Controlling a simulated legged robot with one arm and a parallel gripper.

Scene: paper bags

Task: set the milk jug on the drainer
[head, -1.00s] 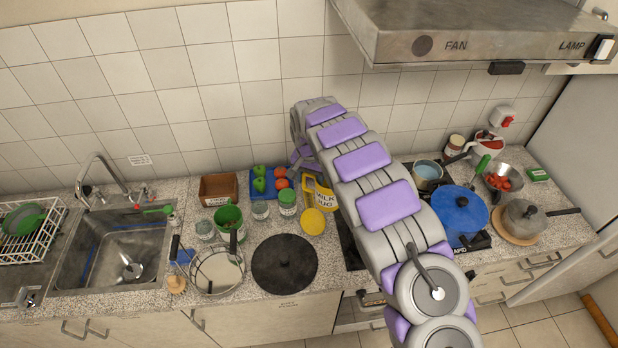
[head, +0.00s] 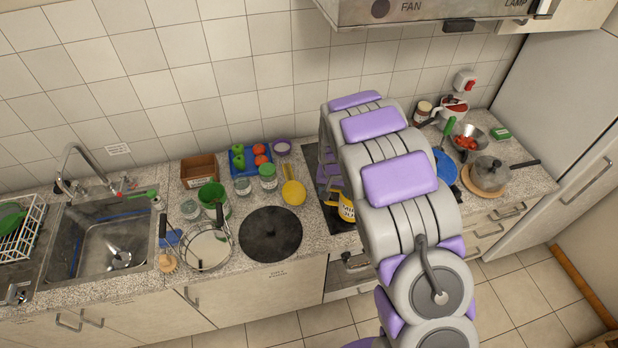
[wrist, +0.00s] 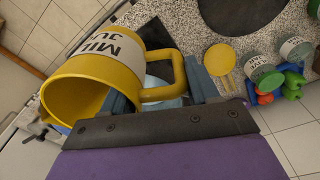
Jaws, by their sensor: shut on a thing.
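The yellow milk jug (head: 346,207) with a white label is partly hidden behind my arm in the head view, in front of the dark hob's left part. In the wrist view the jug (wrist: 110,48) lies across the picture, its open mouth toward lower left. My gripper (wrist: 160,92) is shut on its handle, a finger on each side; in the head view my gripper (head: 328,184) is mostly hidden by my arm. The jug seems held clear of the counter. The drainer (head: 28,238), a white wire rack, stands at the far left beyond the sink, with a green dish in it.
The sink (head: 100,245) and its tall faucet (head: 75,165) lie beside the drainer. Between sink and jug stand a strainer pot (head: 207,247), a green can (head: 212,197), jars, a black round lid (head: 270,234) and a yellow ladle (head: 293,191). The hood (head: 410,12) hangs above.

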